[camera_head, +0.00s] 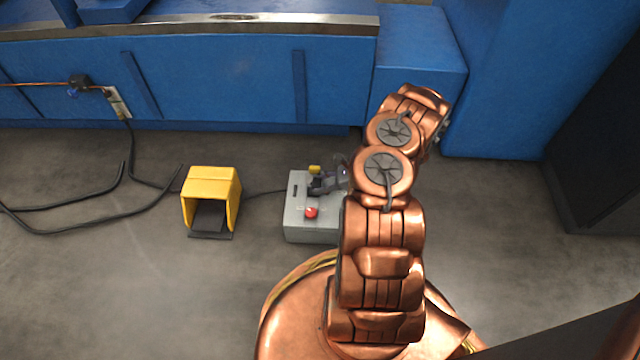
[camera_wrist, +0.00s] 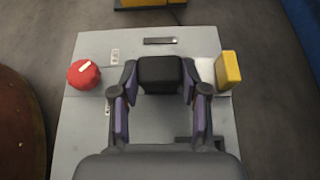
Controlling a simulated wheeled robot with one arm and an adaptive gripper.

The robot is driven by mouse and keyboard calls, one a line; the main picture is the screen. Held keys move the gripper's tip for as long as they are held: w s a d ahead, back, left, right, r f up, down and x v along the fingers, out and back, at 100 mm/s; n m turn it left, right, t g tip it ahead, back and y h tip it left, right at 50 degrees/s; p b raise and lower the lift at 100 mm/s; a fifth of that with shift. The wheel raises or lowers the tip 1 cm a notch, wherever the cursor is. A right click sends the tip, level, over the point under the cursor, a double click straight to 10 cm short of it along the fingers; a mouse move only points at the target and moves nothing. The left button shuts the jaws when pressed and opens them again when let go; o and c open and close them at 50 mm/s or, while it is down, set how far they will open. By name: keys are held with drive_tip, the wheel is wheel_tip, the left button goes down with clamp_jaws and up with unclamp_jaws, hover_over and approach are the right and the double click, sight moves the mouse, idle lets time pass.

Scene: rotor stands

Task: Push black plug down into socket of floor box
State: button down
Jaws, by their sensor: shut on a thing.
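The floor box (camera_head: 312,237) is a light grey box on the floor, left of my arm; its top fills the middle of the wrist view (camera_wrist: 80,135). My gripper (camera_head: 318,187) is low over the box top, pointing left in the head view. In the wrist view my gripper (camera_wrist: 160,80) is shut on the black plug (camera_wrist: 160,72), a dark block between both fingertips. The plug hides whatever lies beneath it. I cannot tell whether the plug touches the box or how deep it sits.
A red knob (camera_wrist: 83,74) and a yellow block (camera_wrist: 228,70) flank the gripper on the box top. A dark slot (camera_wrist: 160,41) lies beyond the plug. A yellow foot pedal (camera_head: 211,184) stands left, with black cable (camera_head: 90,230) on the floor. Blue machinery (camera_head: 220,80) stands behind.

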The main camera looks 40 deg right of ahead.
idle(0.6)
drive_tip(key=c, duration=0.5)
unclamp_jaws()
wheel_tip(320, 180, up, 13)
drive_tip(key=p, duration=0.8)
idle(0.8)
idle(0.7)
